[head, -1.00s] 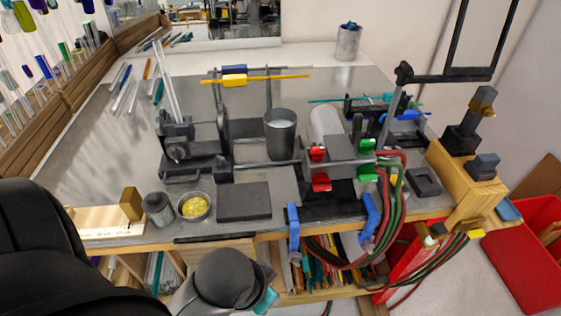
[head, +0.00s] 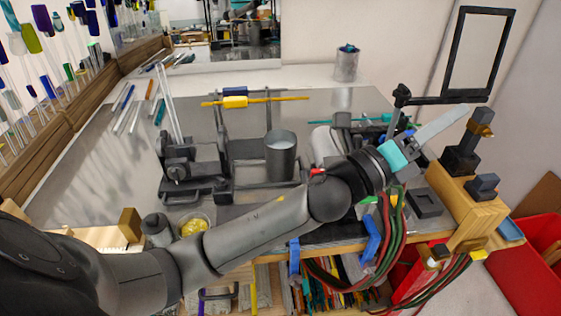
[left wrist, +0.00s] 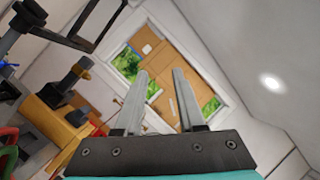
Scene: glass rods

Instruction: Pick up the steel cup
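The steel cup (head: 281,157) is a grey, upright, open-topped cup on the metal worktop, near the middle of the head view. Its rim and side show clearly. My left arm crosses in front of the bench. My left gripper (head: 465,112), with a teal band, is well to the right of the cup and points up and right, away from it. In the left wrist view my left gripper (left wrist: 161,74) has two fingers apart with nothing between them. The cup is not in that view. My right gripper is not in view.
A rod stand with a yellow clamp (head: 235,102) rises behind and left of the cup. A metal can (head: 346,65) stands at the back. A black frame (head: 478,55) and wooden block (head: 470,200) are at right. Red and green hoses (head: 395,245) hang at the front edge.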

